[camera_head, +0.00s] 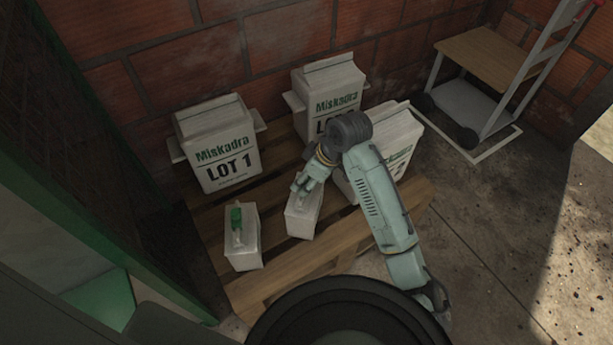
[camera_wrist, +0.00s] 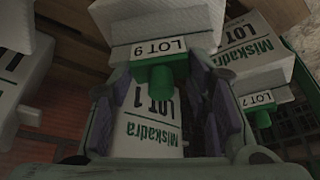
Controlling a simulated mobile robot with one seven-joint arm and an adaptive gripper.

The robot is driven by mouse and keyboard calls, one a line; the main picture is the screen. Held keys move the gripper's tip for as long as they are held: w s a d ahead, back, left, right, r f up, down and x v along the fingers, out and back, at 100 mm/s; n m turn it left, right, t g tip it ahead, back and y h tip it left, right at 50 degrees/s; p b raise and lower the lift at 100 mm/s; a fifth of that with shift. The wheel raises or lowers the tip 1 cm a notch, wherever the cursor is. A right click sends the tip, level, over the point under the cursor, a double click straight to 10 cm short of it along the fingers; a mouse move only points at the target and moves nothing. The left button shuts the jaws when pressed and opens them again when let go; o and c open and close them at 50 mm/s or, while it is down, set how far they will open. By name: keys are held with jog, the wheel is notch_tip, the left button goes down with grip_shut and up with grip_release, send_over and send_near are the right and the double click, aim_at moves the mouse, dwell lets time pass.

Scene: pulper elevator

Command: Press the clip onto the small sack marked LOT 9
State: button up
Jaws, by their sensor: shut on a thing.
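A small white sack stands under my gripper in the head view (camera_head: 302,222). In the wrist view a small white sack (camera_wrist: 150,14) at the top middle carries a LOT 9 tag (camera_wrist: 158,48). My gripper (camera_head: 306,186) points down at the sack's top. In the wrist view its two fingers (camera_wrist: 161,84) stand on either side of a green clip (camera_wrist: 160,76) and are shut on it. The clip lies right against the lower edge of the tag in that picture. I cannot tell how far it sits over the sack's top, which the fingers and clip partly hide.
A second small sack (camera_head: 243,250) with a green clip (camera_head: 235,218) stands to the left. Large sacks stand behind, including LOT 1 (camera_head: 218,150), one at the back (camera_head: 333,85) and one partly behind my arm (camera_head: 398,128). All are on a wooden pallet (camera_head: 283,283). A hand truck (camera_head: 488,58) stands right.

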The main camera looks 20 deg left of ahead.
jog(key=o, duration=0.8)
jog(key=shift+f, duration=0.6)
jog(key=shift+o, duration=1.2)
jog(key=shift+r, duration=0.1)
jog(key=shift+o, duration=0.6)
jog(key=o, duration=0.4)
jog(key=shift+r, duration=0.1)
jog(key=shift+r, duration=0.15)
jog(key=shift+r+p, duration=2.85)
jog(key=shift+r, duration=0.55)
jog(key=shift+c, duration=0.5)
